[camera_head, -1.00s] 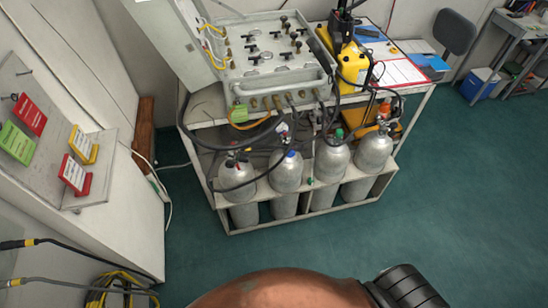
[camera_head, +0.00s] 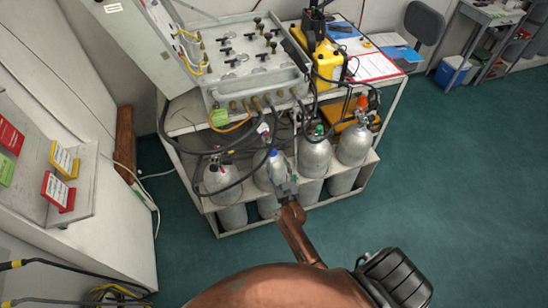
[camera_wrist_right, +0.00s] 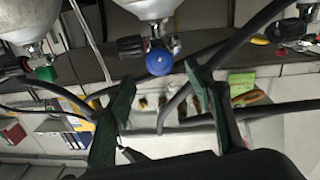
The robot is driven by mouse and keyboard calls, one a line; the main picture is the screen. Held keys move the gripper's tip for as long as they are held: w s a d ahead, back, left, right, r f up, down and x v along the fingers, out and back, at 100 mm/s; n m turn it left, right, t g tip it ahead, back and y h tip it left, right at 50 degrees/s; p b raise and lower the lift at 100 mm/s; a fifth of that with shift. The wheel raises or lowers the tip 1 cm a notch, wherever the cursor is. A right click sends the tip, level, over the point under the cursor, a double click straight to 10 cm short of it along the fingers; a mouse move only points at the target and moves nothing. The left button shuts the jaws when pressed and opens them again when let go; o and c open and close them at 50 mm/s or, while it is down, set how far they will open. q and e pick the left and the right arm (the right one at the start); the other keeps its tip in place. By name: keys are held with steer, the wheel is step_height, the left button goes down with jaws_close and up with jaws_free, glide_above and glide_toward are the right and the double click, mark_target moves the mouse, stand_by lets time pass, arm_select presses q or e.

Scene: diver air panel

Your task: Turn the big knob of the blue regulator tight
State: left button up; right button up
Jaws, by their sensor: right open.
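The blue regulator knob (camera_head: 273,153) tops the second gas cylinder from the left in the head view. In the wrist view the round blue knob (camera_wrist_right: 159,62) sits under a grey cylinder neck (camera_wrist_right: 152,8), with a black ribbed knob (camera_wrist_right: 131,45) beside it. My right gripper (camera_head: 287,188) reaches up from below, in front of that cylinder. In the wrist view its two green-padded fingers (camera_wrist_right: 160,105) are apart and empty. The blue knob shows just beyond the gap between them; I see no contact. My left gripper is not in view.
Neighbouring cylinders stand close: a left one (camera_head: 220,178), a green-topped one (camera_head: 315,155) and a right one (camera_head: 354,146). Black hoses (camera_head: 180,148) loop in front of the cylinders. The valve panel (camera_head: 250,60) stands above. The green floor (camera_head: 450,180) is clear at right.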

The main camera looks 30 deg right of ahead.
mark_target(274, 155)
steer(key=b+x, duration=0.1)
steer(key=x, duration=0.4)
steer(key=shift+w+d+f, duration=0.1)
steer(key=shift+w+d, duration=0.05)
steer(key=shift+w, duration=0.2)
steer(key=shift+c, duration=0.3)
steer(key=c, duration=1.1)
